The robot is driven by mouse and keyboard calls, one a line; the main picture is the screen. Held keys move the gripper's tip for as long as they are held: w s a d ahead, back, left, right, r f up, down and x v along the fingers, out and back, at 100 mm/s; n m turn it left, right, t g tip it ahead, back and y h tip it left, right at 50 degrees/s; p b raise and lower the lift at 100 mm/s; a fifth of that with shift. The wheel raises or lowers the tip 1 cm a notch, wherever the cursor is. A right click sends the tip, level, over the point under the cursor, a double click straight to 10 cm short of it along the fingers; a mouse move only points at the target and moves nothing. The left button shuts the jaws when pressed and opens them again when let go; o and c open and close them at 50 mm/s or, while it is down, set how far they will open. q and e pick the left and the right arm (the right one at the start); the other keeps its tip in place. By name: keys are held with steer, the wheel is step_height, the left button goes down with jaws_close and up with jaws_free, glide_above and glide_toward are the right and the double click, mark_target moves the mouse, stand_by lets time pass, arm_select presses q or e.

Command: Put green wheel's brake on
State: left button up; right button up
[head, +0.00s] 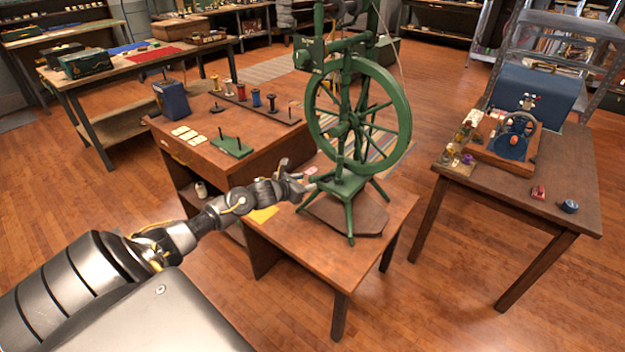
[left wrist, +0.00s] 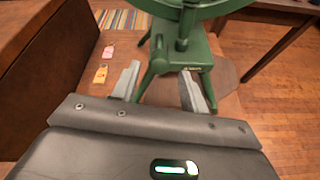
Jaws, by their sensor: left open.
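A green spinning wheel (head: 344,184) stands upright on the low part of the wooden table in the head view. Its large spoked wheel is above a small green base on splayed legs. I cannot make out the brake clearly. My left gripper (head: 298,180) is open at the left side of the green base. In the left wrist view, the open fingers of my left gripper (left wrist: 162,88) point toward the green base (left wrist: 185,58), with the base between and beyond the tips. I cannot tell whether they touch it. My right gripper is not in view.
A raised bench section (head: 235,148) left of the wheel holds a spool rack (head: 256,106), white cards and a blue box (head: 171,99). A second table (head: 520,185) stands at the right with a small wheel device (head: 505,140). Open floor lies between the tables.

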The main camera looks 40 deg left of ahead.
mark_target(311, 180)
arm_select(q)
steer(key=shift+x, duration=2.55)
steer(key=shift+c, duration=0.2)
jaws_close()
